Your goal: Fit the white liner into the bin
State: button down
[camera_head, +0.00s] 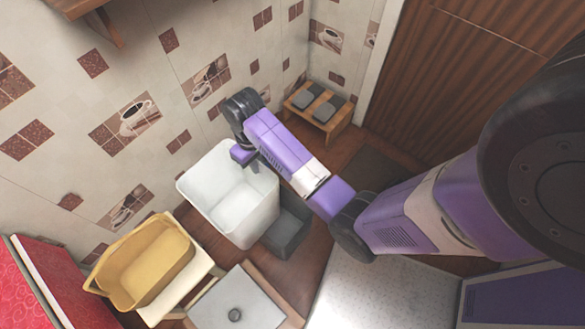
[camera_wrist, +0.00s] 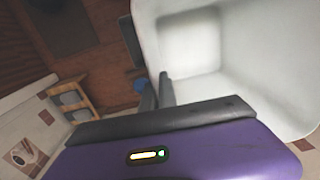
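The white liner (camera_head: 207,187) is an open, box-shaped tub, slightly tilted in the head view. My gripper (camera_head: 252,164) is at its upper right rim. In the wrist view, the fingers of my gripper (camera_wrist: 158,92) lie on either side of the wall of the liner (camera_wrist: 235,60), one inside and one outside, and appear closed on it. The liner is empty. A dark grey bin (camera_head: 288,230) shows at the liner's lower right, partly hidden behind it. I cannot tell whether the liner touches the bin or hangs above the floor.
A yellow tub (camera_head: 150,265) rests on a pale stool at the lower left. A grey-topped unit (camera_head: 235,303) with a dark knob stands in front. A small wooden bench (camera_head: 320,108) with grey pads is by the tiled wall. A red surface (camera_head: 50,285) is at far left.

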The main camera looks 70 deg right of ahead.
jog(key=s+d+f+b, duration=0.2)
jog(key=s+d+f, duration=0.1)
jog(key=d+f, duration=0.3)
jog(key=s+d+f+b, duration=0.2)
jog(key=s+d+f, duration=0.2)
jog(key=f, duration=0.3)
jog(key=shift+d+f, duration=0.35)
jog(key=shift+d, duration=0.55)
jog(key=shift+r, duration=0.1)
